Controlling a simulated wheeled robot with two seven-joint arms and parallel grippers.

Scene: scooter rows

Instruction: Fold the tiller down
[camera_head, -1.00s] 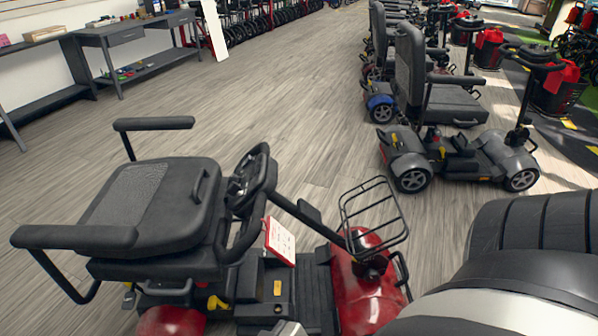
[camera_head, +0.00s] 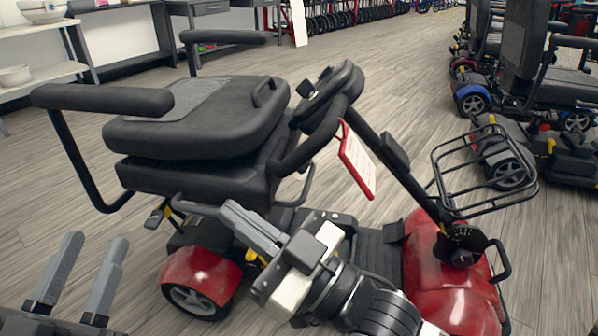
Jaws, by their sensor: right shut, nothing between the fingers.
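The red scooter's black tiller (camera_head: 386,150) slants up from the red front end toward the seat. Its handlebar (camera_head: 333,97) is right beside the folded black seat (camera_head: 200,118). A red-and-white tag (camera_head: 357,163) hangs from the tiller. My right gripper (camera_head: 232,208) is shut and empty, in front of and below the seat, left of the tiller and apart from it. My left gripper (camera_head: 95,240) is open and empty at the lower left, clear of the scooter. My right gripper and arm hide part of the scooter's deck.
A wire basket (camera_head: 485,172) sits at the scooter's front, beside the tiller base. Other scooters (camera_head: 530,75) stand in a row at the right. Shelves (camera_head: 40,70) line the left wall. Open wooden floor (camera_head: 400,62) lies behind the scooter.

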